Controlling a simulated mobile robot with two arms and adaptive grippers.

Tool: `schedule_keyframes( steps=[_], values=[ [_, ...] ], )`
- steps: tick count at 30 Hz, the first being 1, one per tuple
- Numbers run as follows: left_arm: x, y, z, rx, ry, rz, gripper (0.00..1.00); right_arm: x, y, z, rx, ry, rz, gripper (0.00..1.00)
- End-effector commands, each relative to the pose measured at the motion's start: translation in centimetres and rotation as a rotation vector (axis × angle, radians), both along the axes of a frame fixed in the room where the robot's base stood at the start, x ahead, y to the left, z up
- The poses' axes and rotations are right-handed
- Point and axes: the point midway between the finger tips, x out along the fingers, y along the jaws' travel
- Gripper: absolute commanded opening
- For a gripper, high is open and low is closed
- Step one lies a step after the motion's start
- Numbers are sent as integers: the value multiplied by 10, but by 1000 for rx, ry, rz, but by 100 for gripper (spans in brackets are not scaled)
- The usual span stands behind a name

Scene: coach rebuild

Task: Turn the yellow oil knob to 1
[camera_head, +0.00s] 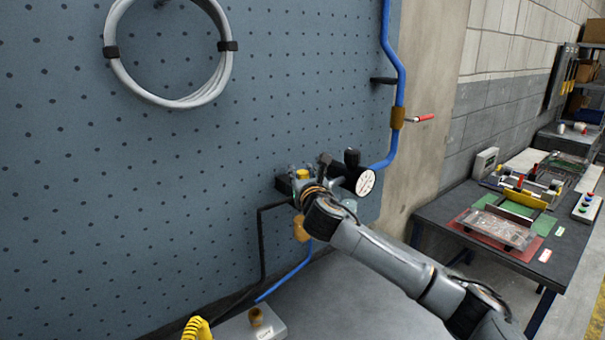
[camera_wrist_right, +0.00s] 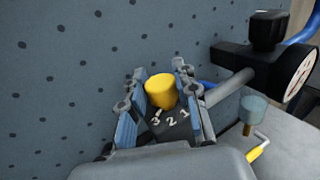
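The yellow oil knob (camera_wrist_right: 161,91) sits between the two fingers of my right gripper (camera_wrist_right: 162,88) in the right wrist view. It sits on a dark block with white numbers 3, 2 and 1 (camera_wrist_right: 171,121). A small pale pointer mark at the knob's base is on the side of the 3. The fingers stand open on both sides of the knob; whether either one touches it is not clear. In the head view the knob (camera_head: 302,174) shows as a small yellow top at my right gripper (camera_head: 303,178), which partly hides the block. My left gripper is not in view.
A round gauge (camera_head: 365,182) stands just right of the knob, close to the gripper. A blue pipe (camera_head: 388,150) with a red-handled valve (camera_head: 420,118) runs beside it. The pegboard (camera_head: 150,190) is behind. A clear cup (camera_wrist_right: 254,108) shows at the right.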

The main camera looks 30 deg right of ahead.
Motion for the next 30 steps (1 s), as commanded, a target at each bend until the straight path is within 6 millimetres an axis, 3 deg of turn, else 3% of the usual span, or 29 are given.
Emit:
schedule_keyframes(
  steps=[1, 3, 14, 30],
  values=[
    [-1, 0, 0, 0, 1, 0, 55, 0, 0, 0, 0, 0, 0, 11],
    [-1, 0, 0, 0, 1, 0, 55, 0, 0, 0, 0, 0, 0, 0],
    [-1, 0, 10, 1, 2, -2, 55, -1, -2, 2, -3, 3, 59, 0],
    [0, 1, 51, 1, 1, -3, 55, -1, -3, 2, -2, 5, 453, 0]
  ],
)
